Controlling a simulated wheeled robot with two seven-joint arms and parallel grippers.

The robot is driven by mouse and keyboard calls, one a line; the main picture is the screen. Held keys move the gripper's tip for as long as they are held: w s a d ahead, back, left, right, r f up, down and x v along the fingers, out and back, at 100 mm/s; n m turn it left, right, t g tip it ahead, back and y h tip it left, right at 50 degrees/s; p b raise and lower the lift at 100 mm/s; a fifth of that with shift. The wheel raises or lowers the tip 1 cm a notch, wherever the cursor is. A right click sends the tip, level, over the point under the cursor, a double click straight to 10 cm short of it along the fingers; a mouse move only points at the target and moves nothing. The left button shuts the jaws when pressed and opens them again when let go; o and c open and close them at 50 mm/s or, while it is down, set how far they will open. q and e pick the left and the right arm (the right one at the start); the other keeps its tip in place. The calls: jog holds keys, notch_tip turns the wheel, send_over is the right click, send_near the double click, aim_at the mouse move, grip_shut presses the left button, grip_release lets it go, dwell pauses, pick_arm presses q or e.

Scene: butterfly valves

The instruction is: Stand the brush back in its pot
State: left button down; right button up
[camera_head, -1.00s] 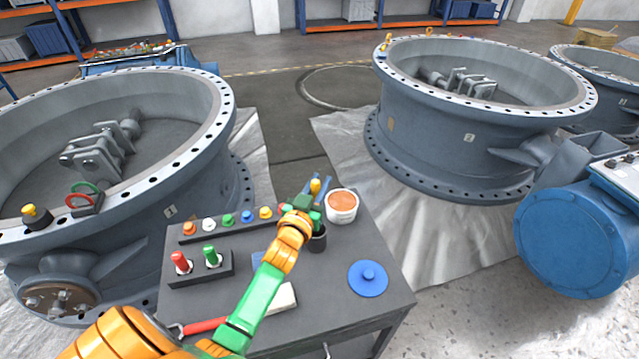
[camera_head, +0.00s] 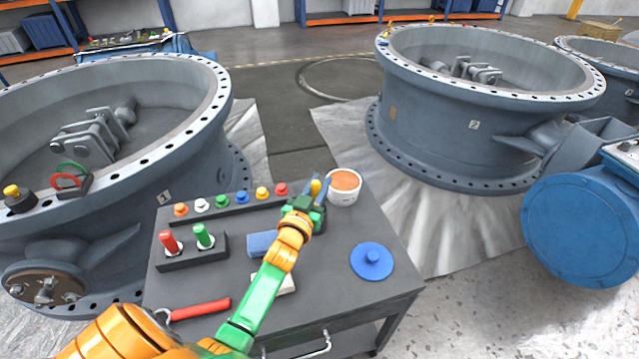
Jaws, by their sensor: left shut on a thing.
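My left gripper (camera_head: 318,192) is over the back right part of the grey table, shut on the brush (camera_head: 315,187), of which a small yellow part shows between the blue fingertips. The dark pot (camera_head: 320,217) is right at the gripper, largely hidden behind it. I cannot tell whether the brush's lower end is inside the pot. My right gripper is not in view.
A white tub with orange contents (camera_head: 344,186) stands close to the right of the gripper. A blue round lid (camera_head: 372,261) lies on the table (camera_head: 350,300). A row of coloured buttons (camera_head: 231,203), red and green plugs (camera_head: 190,245) and a red-handled tool (camera_head: 200,309) are to the left.

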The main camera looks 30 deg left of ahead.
pick_arm(q)
jog(key=c, duration=0.6)
grip_release()
jog(key=shift+c, duration=0.2)
jog(key=v, duration=0.7)
jog(key=shift+s+r+p, duration=0.1)
jog(key=shift+s+p, duration=0.05)
jog(key=shift+p, duration=0.2)
